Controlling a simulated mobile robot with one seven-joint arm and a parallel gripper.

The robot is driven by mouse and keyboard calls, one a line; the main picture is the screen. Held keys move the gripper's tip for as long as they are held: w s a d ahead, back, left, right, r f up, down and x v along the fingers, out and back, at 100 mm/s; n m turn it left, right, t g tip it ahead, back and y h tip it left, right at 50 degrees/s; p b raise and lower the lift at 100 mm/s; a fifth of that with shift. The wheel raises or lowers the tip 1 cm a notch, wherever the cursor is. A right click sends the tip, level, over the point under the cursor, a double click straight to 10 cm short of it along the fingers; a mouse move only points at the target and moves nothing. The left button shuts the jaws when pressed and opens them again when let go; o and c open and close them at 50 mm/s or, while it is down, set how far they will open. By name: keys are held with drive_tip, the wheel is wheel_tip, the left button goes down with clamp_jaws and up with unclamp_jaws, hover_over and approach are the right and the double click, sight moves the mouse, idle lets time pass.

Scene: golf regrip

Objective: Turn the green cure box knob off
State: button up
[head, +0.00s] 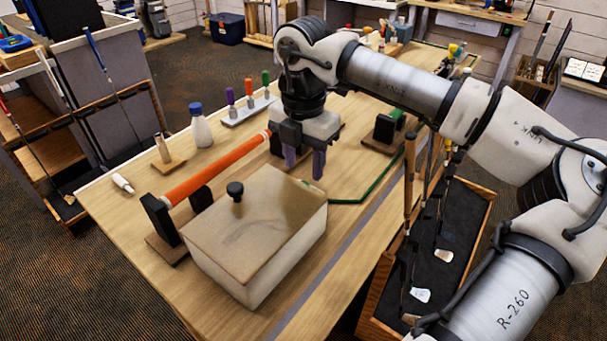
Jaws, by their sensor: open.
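My gripper (305,160) points down above the bench, behind the cream box as seen here. Its two fingers are apart and nothing shows between them. The cream box (262,258) has a tan lid and a small black knob (235,191) near the lid's back left. I see no green knob on this box, and I cannot tell which way the black knob is turned. A dark block with green on it (385,127) stands right of my gripper. I cannot tell if it is a cure box or has a knob. My gripper touches neither box nor block visibly.
An orange tube (215,171) rests across black supports left of the cream box. Behind it are a blue-capped bottle (201,130) and a rack (248,111) with purple, orange and green handles. A green strip (348,200) lies on the bench (130,208). A club bin (465,225) stands right.

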drive_tip(key=shift+f+p, duration=0.3)
drive_tip(key=shift+f, duration=2.1)
drive_tip(key=c, duration=1)
